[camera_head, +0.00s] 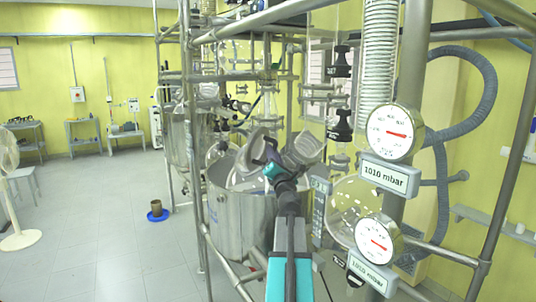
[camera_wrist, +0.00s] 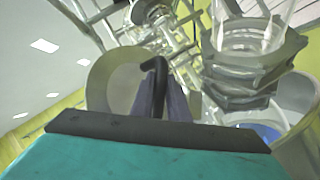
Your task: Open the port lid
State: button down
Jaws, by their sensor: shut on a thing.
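The port lid (camera_head: 257,143) is a round grey disc on top of the steel reactor vessel (camera_head: 240,225). It looks tilted up in the head view. In the wrist view a round grey disc (camera_wrist: 98,85), apparently the lid, stands behind the fingers, with a black bent handle (camera_wrist: 150,64) in front of it. My gripper (camera_head: 270,163) is at the lid, and in the wrist view its fingers (camera_wrist: 163,98) are closed around the handle. The handle's lower part and the port opening are largely hidden by my gripper.
Steel frame posts (camera_head: 197,190) surround the vessel. Two gauges (camera_head: 390,133) are at right. The floor (camera_head: 95,220) at left is mostly clear.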

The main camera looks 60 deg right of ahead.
jog(key=shift+d+f, duration=0.1)
jog(key=shift+d, duration=0.05)
dwell(0.3)
jog(key=c, duration=2)
grip_release()
jog(key=shift+c, duration=0.2)
jog(key=o, duration=0.3)
jog(key=shift+w+f, duration=0.15)
